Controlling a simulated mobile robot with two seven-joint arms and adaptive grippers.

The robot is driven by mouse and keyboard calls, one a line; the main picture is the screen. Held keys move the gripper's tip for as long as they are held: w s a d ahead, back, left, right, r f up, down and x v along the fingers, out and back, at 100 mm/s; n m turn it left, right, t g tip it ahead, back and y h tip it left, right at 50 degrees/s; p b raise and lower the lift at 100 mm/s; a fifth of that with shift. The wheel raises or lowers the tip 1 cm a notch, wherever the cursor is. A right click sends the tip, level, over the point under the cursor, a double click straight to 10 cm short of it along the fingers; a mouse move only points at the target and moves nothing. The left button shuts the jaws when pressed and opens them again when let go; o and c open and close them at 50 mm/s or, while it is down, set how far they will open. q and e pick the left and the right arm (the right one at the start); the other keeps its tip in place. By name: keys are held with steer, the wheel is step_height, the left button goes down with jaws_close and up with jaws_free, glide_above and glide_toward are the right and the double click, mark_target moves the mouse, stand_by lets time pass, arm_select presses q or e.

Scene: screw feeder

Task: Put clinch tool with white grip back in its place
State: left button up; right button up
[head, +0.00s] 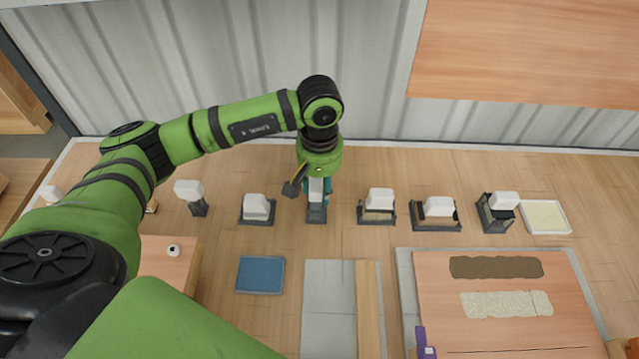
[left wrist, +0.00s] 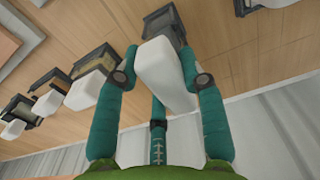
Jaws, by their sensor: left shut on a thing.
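My left gripper (head: 317,190) points down at the row of holders by the wall. Its teal fingers (left wrist: 160,80) are shut on the white grip of the clinch tool (left wrist: 165,75), one finger on each side and one behind. In the head view, the grip (head: 316,185) shows between the fingers. The tool is at a dark holder (head: 316,213), which also shows beyond the grip in the left wrist view (left wrist: 164,22). The grip's end is at the holder; I cannot tell how deep it sits. My right gripper is not in view.
White-topped tools in dark holders stand on both sides: one to the left (head: 256,208), one to the right (head: 379,202), and several further along. A blue pad (head: 260,275) and a grey plate (head: 328,300) lie in front. A corrugated wall (head: 380,70) rises behind.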

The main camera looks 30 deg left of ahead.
arm_select(q)
steer(key=shift+f+b, duration=0.3)
steer(key=shift+b, duration=0.05)
steer(key=o, duration=1.4)
steer(key=shift+c, duration=0.2)
step_height(320, 180, up, 12)
steer(key=shift+r, duration=0.1)
